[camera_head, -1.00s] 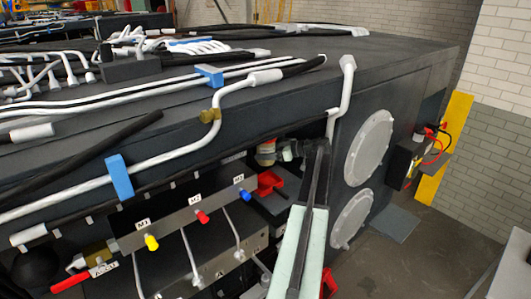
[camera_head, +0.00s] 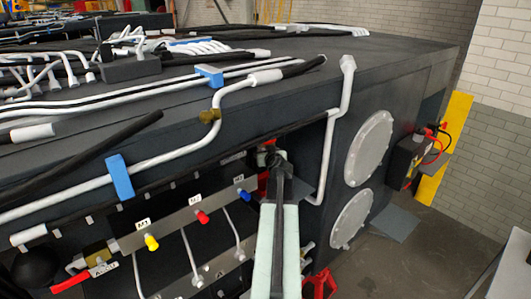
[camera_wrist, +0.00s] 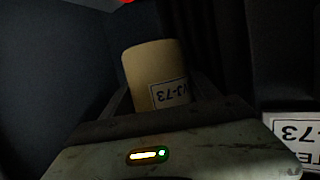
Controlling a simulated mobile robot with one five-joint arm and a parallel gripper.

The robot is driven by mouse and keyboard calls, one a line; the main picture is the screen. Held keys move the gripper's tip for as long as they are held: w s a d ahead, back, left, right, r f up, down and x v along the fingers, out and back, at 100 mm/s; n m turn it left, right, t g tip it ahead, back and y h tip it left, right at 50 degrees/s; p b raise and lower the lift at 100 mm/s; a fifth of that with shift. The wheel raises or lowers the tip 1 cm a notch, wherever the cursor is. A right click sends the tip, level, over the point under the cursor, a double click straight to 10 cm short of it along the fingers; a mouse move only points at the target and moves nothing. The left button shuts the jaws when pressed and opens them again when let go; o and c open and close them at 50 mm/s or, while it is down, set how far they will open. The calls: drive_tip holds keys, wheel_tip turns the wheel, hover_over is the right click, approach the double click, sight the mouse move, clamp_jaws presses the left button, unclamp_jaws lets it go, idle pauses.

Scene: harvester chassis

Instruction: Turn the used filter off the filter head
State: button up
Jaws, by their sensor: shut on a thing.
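The used filter (camera_wrist: 155,70) is a cream cylinder with a white label reading upside down in the wrist view. It sits between the jaws of my gripper (camera_head: 272,158), which is shut on it. In the head view, my gripper is inside the dark recess under the top beam, and my own arm hides most of the filter. The filter head cannot be made out clearly. I cannot tell whether the filter still touches it.
A white label plate (camera_wrist: 298,130) is at lower right in the wrist view. The valve bank (camera_head: 175,225) with yellow, red and blue knobs lies left of my arm. A white pipe (camera_head: 332,140) and round grey covers (camera_head: 369,148) are to the right. A red object (camera_head: 320,285) is below.

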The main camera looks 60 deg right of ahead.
drive_tip(key=o, duration=2)
drive_tip(key=shift+c, duration=0.2)
drive_tip(key=shift+o, duration=0.5)
drive_tip(key=shift+d+f, duration=0.1)
drive_tip(key=n+t+y, duration=0.1)
drive_tip(key=y, duration=0.1)
drive_tip(key=n+t+y, duration=0.1)
drive_tip(key=n, duration=0.1)
drive_tip(key=shift+d+n+t+y, duration=0.3)
drive_tip(key=shift+y, duration=0.1)
drive_tip(key=n+t+y, duration=0.1)
drive_tip(key=n+y, duration=0.3)
drive_tip(key=y, duration=0.1)
drive_tip(key=shift+d+n+t+y, duration=0.15)
drive_tip(key=shift+n+t+y, duration=0.15)
drive_tip(key=shift+n+t, duration=0.1)
drive_tip(key=n+y, duration=0.2)
drive_tip(key=y, duration=0.1)
drive_tip(key=shift+w+a, duration=0.1)
drive_tip(key=shift+a, duration=0.1)
drive_tip(key=shift+a+n+y, duration=0.35)
drive_tip(key=shift+n+y, duration=0.15)
